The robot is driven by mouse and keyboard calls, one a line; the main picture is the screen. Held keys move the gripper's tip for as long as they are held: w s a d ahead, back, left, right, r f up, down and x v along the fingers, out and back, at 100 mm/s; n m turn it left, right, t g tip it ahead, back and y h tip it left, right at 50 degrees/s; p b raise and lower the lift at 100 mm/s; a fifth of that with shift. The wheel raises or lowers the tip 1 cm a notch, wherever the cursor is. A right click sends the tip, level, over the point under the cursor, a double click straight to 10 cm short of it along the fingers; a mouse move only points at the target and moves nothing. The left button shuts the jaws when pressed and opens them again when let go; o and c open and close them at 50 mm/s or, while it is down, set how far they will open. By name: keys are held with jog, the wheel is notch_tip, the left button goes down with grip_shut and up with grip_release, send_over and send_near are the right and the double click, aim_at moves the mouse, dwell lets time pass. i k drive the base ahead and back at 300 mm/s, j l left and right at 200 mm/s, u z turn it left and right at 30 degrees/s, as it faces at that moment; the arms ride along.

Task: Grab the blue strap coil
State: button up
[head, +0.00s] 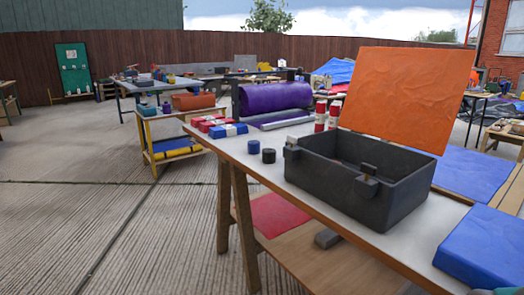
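A small round blue coil (254,147) stands on the near edge of the white-topped workbench (262,170). It looks like the blue strap coil, but it is too small to make out a strap. A small black roll (268,156) stands just to its right. Flat blue bundles with a pale band (229,130) lie behind it to the left, by red ones (212,121). My gripper is not in view.
A large black open box (370,190) with an upright orange panel (402,97) behind it stands right of the coil. Red and white bottles (320,116) and a purple roll (275,97) are behind. The ribbed concrete floor (120,220) at left is clear.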

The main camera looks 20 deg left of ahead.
aim_at(254, 146)
jog(key=k+j+u, duration=0.1)
jog(key=u, duration=0.3)
jog(key=j+u, duration=0.25)
jog(key=u, duration=0.15)
